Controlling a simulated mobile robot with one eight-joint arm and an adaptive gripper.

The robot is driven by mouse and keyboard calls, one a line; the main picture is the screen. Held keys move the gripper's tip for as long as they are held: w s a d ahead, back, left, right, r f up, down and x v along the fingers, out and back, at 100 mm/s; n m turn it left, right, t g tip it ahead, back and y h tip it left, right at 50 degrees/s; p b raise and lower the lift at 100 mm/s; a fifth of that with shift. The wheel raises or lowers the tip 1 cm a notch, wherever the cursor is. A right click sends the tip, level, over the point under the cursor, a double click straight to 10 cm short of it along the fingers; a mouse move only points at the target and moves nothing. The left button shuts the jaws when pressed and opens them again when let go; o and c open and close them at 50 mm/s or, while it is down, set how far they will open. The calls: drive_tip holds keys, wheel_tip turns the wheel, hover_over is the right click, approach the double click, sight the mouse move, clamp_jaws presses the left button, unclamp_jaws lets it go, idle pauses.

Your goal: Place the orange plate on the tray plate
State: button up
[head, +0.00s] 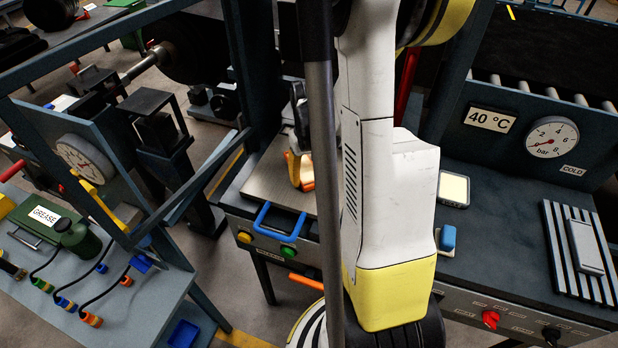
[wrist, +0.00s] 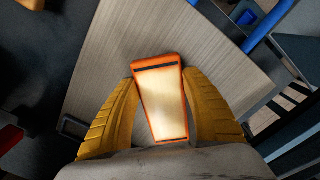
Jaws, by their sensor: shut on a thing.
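The orange plate (wrist: 158,68), orange-rimmed with a pale face and dark bands at its ends, sits between the two yellow fingers of my gripper (wrist: 160,85) in the wrist view. My gripper is shut on it by its long sides. Behind it lies a flat brushed surface, which looks like the tray plate (wrist: 105,60). In the head view, the tray plate (head: 270,175) is on a bench with a blue handle in front. My gripper (head: 299,168) shows over it, partly hidden by a grey post and my arm. I cannot tell whether the orange plate touches the tray plate.
The blue handle (head: 278,220) and yellow and green buttons are at the bench front. A dark press bench (head: 510,235) with a gauge and a ribbed rack (head: 580,250) stands at right. A table with a grease can (head: 78,240) and hoses stands at left.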

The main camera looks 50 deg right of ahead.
drive_tip(key=shift+f, duration=0.25)
drive_tip(key=o, duration=1.4)
wheel_tip(320, 180, up, 12)
drive_tip(key=p, duration=0.3)
drive_tip(key=s+a+r+n+t, duration=0.1)
drive_tip(key=a+r+t, duration=0.1)
drive_tip(key=a, duration=0.6)
drive_tip(key=s+a+r+n+t, duration=0.1)
drive_tip(key=a+r, duration=0.3)
drive_tip(key=a, duration=0.4)
drive_tip(key=s+a+r+n+t, duration=0.1)
drive_tip(key=a+r+n+t, duration=0.1)
drive_tip(key=a, duration=0.7)
drive_tip(key=shift+a+r+n+t, duration=0.1)
drive_tip(key=shift+r+n+t, duration=0.2)
drive_tip(key=shift+r+t, duration=0.7)
drive_tip(key=shift+f, duration=0.2)
wheel_tip(320, 180, down, 14)
drive_tip(key=b, duration=1.4)
